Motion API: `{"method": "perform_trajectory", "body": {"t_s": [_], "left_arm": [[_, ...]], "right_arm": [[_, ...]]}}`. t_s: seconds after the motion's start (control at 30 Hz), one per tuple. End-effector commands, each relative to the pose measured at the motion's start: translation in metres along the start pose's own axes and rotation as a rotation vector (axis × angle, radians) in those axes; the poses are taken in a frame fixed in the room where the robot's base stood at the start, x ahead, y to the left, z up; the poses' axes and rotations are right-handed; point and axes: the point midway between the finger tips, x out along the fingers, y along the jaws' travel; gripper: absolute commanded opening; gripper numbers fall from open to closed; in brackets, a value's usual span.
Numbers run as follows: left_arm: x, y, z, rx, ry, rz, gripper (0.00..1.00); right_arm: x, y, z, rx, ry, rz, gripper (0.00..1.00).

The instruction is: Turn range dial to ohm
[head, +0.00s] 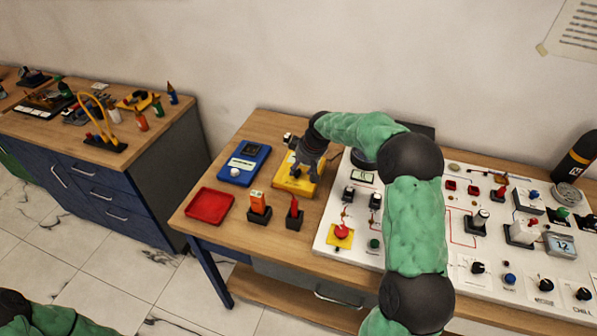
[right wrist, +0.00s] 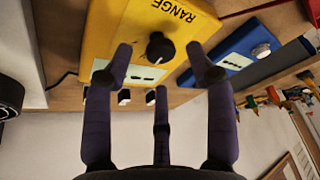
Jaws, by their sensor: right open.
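The range dial (right wrist: 160,47) is a round black knob on a yellow box (right wrist: 110,35) marked RANGE. The yellow box also shows in the head view (head: 290,188), at the back of the wooden table, partly covered by my right gripper (head: 308,168). In the right wrist view, my right gripper (right wrist: 160,66) is open, its dark fingers spread to both sides of the dial with a third finger below. I cannot tell whether any finger touches the dial. A white label beside the dial is too small to read, so the dial's setting is unclear. My left gripper is out of view.
A blue meter (head: 243,163) stands left of the yellow box. A red tray (head: 209,206), an orange probe in a holder (head: 259,207) and a red one (head: 294,214) stand in front. A white panel (head: 330,241) with several switches and knobs fills the right side.

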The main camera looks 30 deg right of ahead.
Motion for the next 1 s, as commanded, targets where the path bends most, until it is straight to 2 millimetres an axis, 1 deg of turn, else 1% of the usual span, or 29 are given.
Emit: {"method": "perform_trajectory", "body": {"t_s": [0.03, 0.2, 0.3, 0.57, 0.67, 0.7, 0.77, 0.8, 1.0], "left_arm": [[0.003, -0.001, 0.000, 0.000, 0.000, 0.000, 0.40], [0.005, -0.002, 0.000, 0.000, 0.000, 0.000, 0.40], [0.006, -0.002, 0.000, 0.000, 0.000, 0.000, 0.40], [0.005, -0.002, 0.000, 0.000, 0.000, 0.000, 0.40], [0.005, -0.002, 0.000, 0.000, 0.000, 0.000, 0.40], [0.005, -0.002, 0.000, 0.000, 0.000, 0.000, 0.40], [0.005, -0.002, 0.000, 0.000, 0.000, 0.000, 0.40], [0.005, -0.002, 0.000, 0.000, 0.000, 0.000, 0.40], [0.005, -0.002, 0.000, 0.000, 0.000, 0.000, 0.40]], "right_arm": [[0.009, 0.000, 0.001, 0.000, -0.002, -0.002, 0.56], [0.023, 0.000, 0.001, 0.001, -0.001, -0.001, 0.56], [0.026, 0.000, 0.000, 0.001, 0.000, 0.000, 0.56], [0.026, 0.000, 0.000, 0.001, 0.000, 0.000, 0.56], [0.026, 0.000, 0.000, 0.000, 0.000, -0.001, 0.31], [0.026, 0.000, 0.000, 0.000, 0.000, -0.001, 0.20], [0.026, 0.000, 0.000, 0.000, 0.000, -0.001, 0.03], [0.026, 0.000, 0.000, 0.000, -0.001, -0.001, 0.00], [0.026, 0.000, 0.000, 0.005, -0.001, 0.001, 0.00]]}}
